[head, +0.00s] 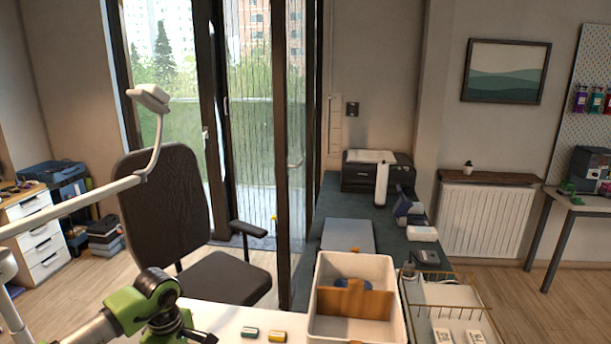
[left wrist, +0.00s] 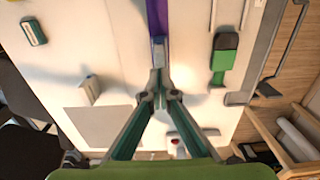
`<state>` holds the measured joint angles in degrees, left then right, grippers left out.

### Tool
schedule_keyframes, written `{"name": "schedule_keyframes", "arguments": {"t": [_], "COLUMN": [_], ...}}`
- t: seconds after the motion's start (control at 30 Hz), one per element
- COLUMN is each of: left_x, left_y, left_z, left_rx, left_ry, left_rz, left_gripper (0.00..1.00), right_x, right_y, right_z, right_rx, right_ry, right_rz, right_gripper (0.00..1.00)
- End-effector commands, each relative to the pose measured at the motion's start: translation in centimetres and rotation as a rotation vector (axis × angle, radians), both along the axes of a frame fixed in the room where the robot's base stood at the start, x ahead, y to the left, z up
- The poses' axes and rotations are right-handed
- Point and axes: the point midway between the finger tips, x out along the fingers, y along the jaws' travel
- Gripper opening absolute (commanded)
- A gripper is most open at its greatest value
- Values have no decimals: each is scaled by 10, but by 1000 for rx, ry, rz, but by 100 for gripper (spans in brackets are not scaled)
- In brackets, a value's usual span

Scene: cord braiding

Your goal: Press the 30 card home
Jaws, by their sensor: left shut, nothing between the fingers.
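Two small white cards with dark print, a left one (head: 444,337) and a right one (head: 474,337), stand in the gold wire basket (head: 436,273) at the bottom right of the head view. Their print is too small to read, so I cannot tell which is the 30 card. My left gripper (left wrist: 160,88) is shut and empty in the left wrist view, above a pale surface. A purple strip (left wrist: 158,38) runs from the top edge to its fingertips; I cannot tell whether they touch. In the head view my left arm comes in low at the left, its fingertips hidden.
A white bin (head: 352,328) with a brown divider stands left of the basket. Two small blocks, a green one (head: 250,332) and a yellow one (head: 277,336), lie on the white tabletop. The left wrist view shows a green-and-dark block (left wrist: 221,62) right of the fingertips.

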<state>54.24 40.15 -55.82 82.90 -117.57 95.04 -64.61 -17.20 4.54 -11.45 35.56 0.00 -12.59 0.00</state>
Motion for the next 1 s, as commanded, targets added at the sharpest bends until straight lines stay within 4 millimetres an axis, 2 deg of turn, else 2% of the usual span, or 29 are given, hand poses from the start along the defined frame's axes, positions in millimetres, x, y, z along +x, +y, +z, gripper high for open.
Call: {"name": "schedule_keyframes", "arguments": {"t": [0.37,1.0], "left_x": [0,0], "left_y": [0,0], "left_z": [0,-14], "left_rx": [0,0], "left_ry": [0,0], "left_rz": [0,0], "left_gripper": [0,0], "right_x": [0,0], "right_y": [0,-1], "right_z": [0,-12], "right_rx": [-1,-1], "right_ry": [0,0], "right_rz": [0,0], "right_gripper": [40,40]}}
